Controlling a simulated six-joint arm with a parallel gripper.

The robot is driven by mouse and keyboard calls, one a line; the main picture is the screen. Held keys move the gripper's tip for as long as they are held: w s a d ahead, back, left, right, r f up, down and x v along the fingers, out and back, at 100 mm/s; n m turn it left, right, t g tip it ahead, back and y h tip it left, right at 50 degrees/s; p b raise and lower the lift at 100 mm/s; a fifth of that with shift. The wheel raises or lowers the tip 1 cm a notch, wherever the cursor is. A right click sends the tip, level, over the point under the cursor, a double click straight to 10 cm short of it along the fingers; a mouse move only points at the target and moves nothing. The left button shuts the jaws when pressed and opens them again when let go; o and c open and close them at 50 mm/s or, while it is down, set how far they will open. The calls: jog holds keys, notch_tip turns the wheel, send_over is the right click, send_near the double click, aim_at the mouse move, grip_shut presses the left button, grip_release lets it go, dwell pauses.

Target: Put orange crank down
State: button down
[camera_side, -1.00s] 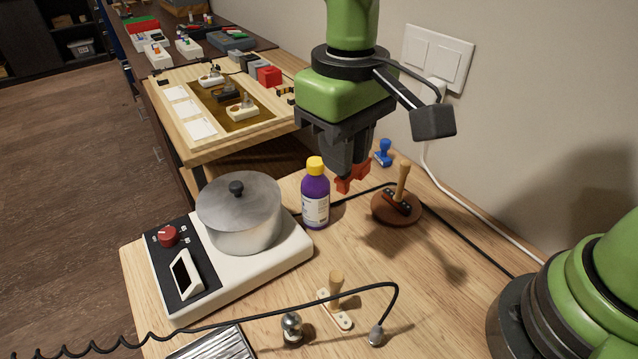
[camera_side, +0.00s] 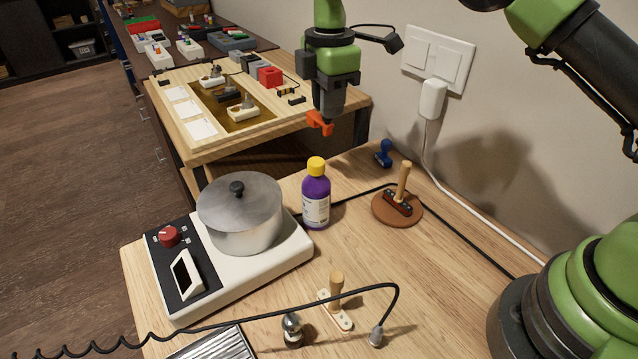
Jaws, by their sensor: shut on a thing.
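My gripper (camera_side: 326,113) points down in the side view, at the back of the work table and near the right edge of the light wooden board. It is shut on the orange crank (camera_side: 320,123), which hangs below the fingers. The crank is in the air, apart from any surface as far as I can tell. The fingers hide part of it.
A purple bottle (camera_side: 316,196) with a yellow cap stands below my gripper in the picture. A pot (camera_side: 240,215) sits on a hotplate (camera_side: 285,259). A round brown stand (camera_side: 412,217) and a blue stamp (camera_side: 384,154) are to the right. The wooden board (camera_side: 222,141) holds several parts.

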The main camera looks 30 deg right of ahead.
notch_tip(320, 180, down, 13)
jog(key=shift+r, duration=0.1)
dwell(0.4)
jog(key=shift+f, duration=0.2)
jog(key=c, duration=1.1)
grip_release()
notch_tip(320, 180, up, 12)
jog(key=shift+r, duration=0.25)
